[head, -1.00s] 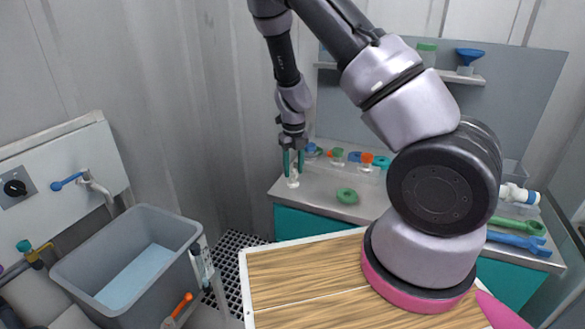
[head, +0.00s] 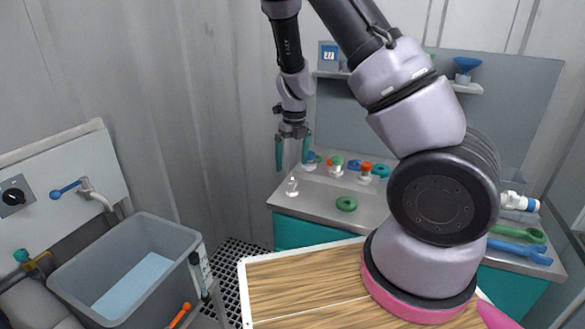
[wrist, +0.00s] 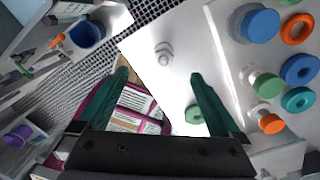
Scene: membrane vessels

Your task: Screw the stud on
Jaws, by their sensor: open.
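A small pale, stepped piece (head: 292,187), which looks like the stud, stands at the front left corner of the grey bench top. It also shows in the wrist view (wrist: 165,53) above the middle, apart from my fingers. I cannot tell whether it sits on a thread. My gripper (head: 292,166) hangs pointing down just above this piece, with its two teal fingers apart. In the wrist view my gripper (wrist: 160,78) is open, with nothing between the fingers.
A green ring (head: 347,203) lies on the bench to the right. Behind it stand several small vessels with coloured caps and rings, such as an orange-capped one (head: 366,172). Green (head: 518,233) and blue (head: 520,248) wrenches lie at the right. A grey sink (head: 190,257) is at left.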

